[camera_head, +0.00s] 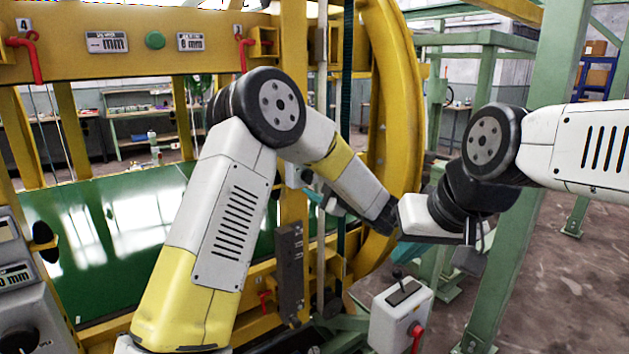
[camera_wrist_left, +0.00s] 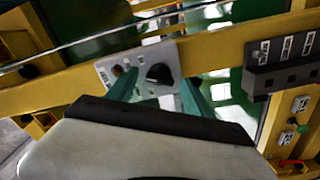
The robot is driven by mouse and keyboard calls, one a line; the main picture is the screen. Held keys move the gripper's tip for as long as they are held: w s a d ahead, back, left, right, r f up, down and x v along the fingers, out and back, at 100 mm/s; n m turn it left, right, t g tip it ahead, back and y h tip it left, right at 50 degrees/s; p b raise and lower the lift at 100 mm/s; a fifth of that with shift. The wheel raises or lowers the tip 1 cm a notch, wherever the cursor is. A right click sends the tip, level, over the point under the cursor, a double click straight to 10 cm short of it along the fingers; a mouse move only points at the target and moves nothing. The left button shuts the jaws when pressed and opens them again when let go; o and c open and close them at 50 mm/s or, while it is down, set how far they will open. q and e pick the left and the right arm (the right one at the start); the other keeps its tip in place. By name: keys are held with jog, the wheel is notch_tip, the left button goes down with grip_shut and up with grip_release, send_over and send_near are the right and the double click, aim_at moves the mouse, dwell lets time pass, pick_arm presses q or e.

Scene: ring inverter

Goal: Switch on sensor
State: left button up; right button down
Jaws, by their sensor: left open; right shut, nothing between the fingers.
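A grey plate (camera_wrist_left: 142,75) with a black knob (camera_wrist_left: 159,74) is fixed to a yellow beam in the left wrist view. I cannot tell for certain whether it belongs to the sensor. The teal fingers of my left gripper (camera_wrist_left: 160,88) are open and apart, one on each side of the knob in that picture. Contact cannot be told. In the head view my left gripper (camera_head: 324,198) is mostly hidden behind my forearm. My right gripper (camera_head: 428,248) is shut and empty at the right, beside the yellow ring; its teal fingers are hard to make out against the green frame.
A grey control box (camera_head: 401,315) with a joystick and red lever stands low at centre right. A dark block (camera_head: 290,272) is on a yellow post. A green panel (camera_head: 105,240) lies at left. A green button (camera_wrist_left: 293,122) shows in the left wrist view. A green post (camera_head: 540,180) rises at right.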

pick_arm(q)
jog(key=shift+w+a, duration=0.15)
jog(key=shift+w, duration=0.05)
jog(key=shift+c, duration=0.4)
grip_shut()
jog(key=shift+m, duration=1.4)
jog(key=shift+o, duration=0.4)
grip_release()
jog(key=v, duration=0.8)
